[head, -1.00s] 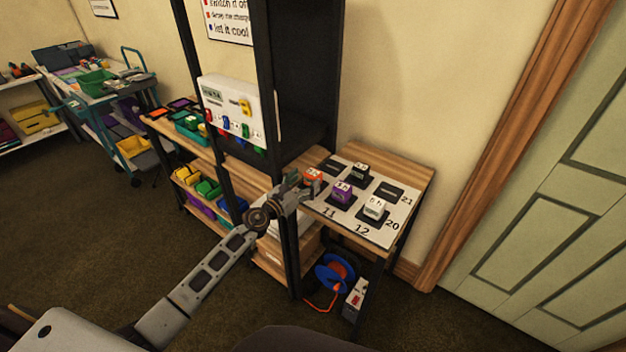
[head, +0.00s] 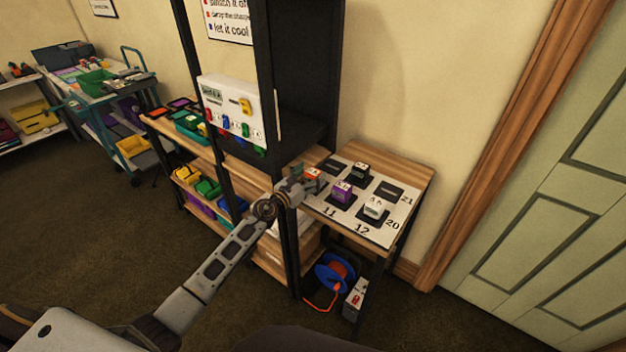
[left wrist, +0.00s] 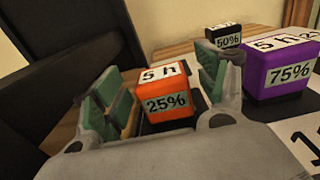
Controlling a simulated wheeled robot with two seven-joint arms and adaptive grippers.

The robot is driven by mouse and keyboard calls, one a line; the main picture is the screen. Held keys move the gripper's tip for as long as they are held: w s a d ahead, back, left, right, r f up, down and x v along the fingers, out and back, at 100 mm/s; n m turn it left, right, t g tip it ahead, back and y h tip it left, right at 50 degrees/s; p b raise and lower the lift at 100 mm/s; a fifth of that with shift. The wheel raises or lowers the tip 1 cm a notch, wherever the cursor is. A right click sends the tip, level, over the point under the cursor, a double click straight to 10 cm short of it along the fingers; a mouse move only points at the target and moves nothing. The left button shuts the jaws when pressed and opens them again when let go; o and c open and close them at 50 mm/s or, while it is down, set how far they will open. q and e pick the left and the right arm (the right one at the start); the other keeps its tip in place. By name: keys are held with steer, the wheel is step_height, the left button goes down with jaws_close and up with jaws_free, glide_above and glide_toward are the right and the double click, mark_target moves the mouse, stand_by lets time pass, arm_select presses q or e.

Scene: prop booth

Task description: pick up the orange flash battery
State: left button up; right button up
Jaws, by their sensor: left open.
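The orange flash battery (left wrist: 167,95) has a white top reading "5 h" and a side label "25%". In the left wrist view it stands upright between the two green-padded fingers of my left gripper (left wrist: 155,92), with a gap visible on its left side. In the head view the battery (head: 312,173) is partly hidden behind my left gripper (head: 305,181) at the left edge of the charging mat (head: 352,224). The left gripper is open around the battery. My right gripper is not in view.
A purple battery (left wrist: 283,68) marked "75%" stands close to the right finger. A black battery (left wrist: 223,37) marked "50%" is behind. A white battery (head: 374,207) stands on the mat. The dark rack (head: 265,90) rises beside my left gripper.

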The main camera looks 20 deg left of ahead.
arm_select(q)
steer(key=shift+x, duration=0.9)
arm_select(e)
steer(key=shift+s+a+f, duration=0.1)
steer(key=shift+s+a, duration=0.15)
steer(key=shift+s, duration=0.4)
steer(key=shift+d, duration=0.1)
arm_select(q)
steer(key=c, duration=1.3)
steer(key=shift+c, duration=0.2)
steer(key=shift+r, duration=0.15)
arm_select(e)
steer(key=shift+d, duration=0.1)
